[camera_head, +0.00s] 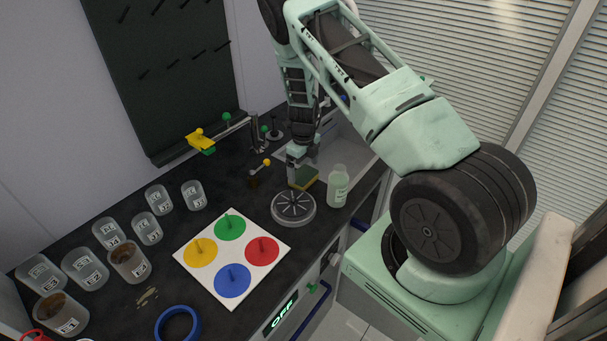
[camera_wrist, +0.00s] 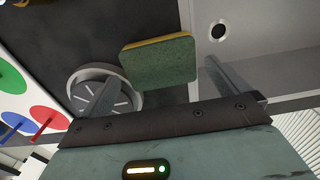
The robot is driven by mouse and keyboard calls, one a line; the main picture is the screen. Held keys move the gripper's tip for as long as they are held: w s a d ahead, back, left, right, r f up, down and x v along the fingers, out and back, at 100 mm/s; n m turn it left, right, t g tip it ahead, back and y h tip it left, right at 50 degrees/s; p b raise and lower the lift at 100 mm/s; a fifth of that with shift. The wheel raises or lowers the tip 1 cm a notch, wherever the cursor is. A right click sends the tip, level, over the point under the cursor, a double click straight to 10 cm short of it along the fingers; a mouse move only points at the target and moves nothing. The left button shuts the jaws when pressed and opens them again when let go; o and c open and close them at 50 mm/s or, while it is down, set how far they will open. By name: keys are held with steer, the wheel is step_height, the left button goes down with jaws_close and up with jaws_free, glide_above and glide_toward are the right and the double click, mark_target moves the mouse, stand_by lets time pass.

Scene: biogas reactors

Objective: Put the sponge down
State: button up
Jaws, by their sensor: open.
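The sponge (camera_wrist: 160,63), green on top with a yellow layer beneath, lies in front of my gripper (camera_wrist: 160,88) in the wrist view. My gripper's two fingers are spread wide, one on each side of the sponge, with a gap to both. In the head view the sponge (camera_head: 303,178) is on the dark counter beside the sink, between the round grey drain-like disc and the bottle. My gripper (camera_head: 295,170) is just above and to the left of it there.
The round grey disc (camera_head: 293,207) and a pale green bottle (camera_head: 338,187) stand close by. A sink (camera_wrist: 260,60) lies to the right in the wrist view. A white board with coloured discs (camera_head: 199,272) and several labelled beakers (camera_head: 85,268) occupy the left counter.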

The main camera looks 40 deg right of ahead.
mark_target(302, 175)
step_height(302, 175, up, 9)
steer(key=b, duration=0.2)
steer(key=s+a+r+n+y, duration=0.1)
steer(key=s+a+r+n, duration=0.1)
steer(key=a+r+n, duration=0.5)
steer(key=s+a+n+y, duration=0.15)
steer(key=a+n, duration=0.35)
steer(key=a, duration=0.6)
steer(key=s+a+r+n, duration=0.35)
steer(key=a+n, duration=0.25)
steer(key=a, duration=0.4)
steer(key=s+a+r+n, duration=0.2)
steer(key=s+a+n, duration=0.1)
steer(key=s+n, duration=0.4)
steer(key=s+a+r+n+h, duration=0.1)
steer(key=s+a+n, duration=0.3)
steer(key=s+n, duration=0.4)
steer(key=s+a+r+n+h, duration=0.1)
steer(key=s+a+r+n, duration=0.2)
steer(key=s+n, duration=0.4)
steer(key=shift+s+a+r+n, duration=0.35)
steer(key=shift+a+n, duration=0.35)
steer(key=shift+n, duration=0.4)
